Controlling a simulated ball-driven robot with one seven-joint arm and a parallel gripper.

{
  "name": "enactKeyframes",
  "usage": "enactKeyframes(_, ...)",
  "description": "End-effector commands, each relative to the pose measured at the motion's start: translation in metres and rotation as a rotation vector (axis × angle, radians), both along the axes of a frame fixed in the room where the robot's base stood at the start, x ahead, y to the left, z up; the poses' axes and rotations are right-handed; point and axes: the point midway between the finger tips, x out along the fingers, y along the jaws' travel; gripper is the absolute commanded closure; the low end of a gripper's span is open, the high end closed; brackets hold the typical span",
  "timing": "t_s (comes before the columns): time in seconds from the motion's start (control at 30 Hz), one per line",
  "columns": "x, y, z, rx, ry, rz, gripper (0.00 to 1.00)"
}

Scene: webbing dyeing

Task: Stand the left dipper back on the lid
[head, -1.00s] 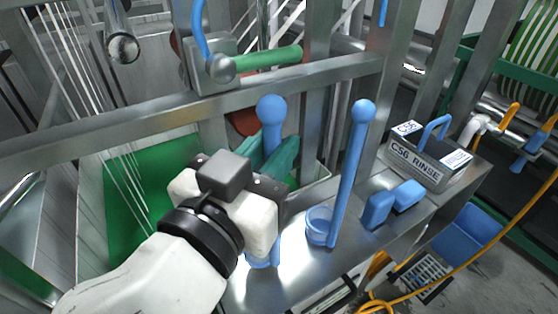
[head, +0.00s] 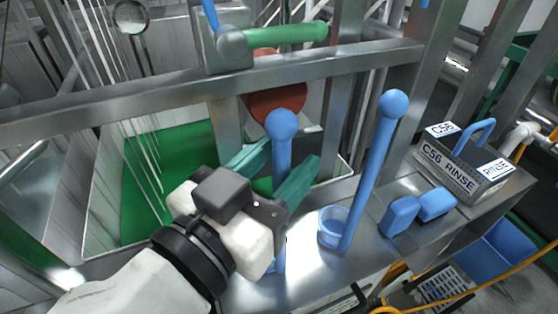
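The left dipper (head: 282,153) is blue with a ball-topped handle and stands about upright at the front of the steel lid (head: 305,270). Its lower end is mostly hidden by my gripper; a bit of blue shows beside it near the lid. My gripper (head: 287,160) has green fingers spread apart, with the handle showing in the gap between them. Whether either finger touches the handle I cannot tell. The right dipper (head: 368,170) stands to the right, its handle leaning slightly, with its round cup (head: 333,228) on the lid.
A steel rail (head: 200,85) crosses behind, with a green handle (head: 285,32) above. A green-bottomed basin (head: 165,185) lies to the left.

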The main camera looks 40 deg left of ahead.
Motion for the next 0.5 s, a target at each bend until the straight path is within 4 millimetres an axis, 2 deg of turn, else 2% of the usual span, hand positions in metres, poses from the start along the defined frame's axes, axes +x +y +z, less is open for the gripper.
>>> enactKeyframes(0.33, 0.0, 0.0, 0.005, 0.0, 0.0, 0.0, 0.49)
enactKeyframes(0.5, -0.027, -0.004, 0.0, 0.001, -0.002, 0.005, 0.49)
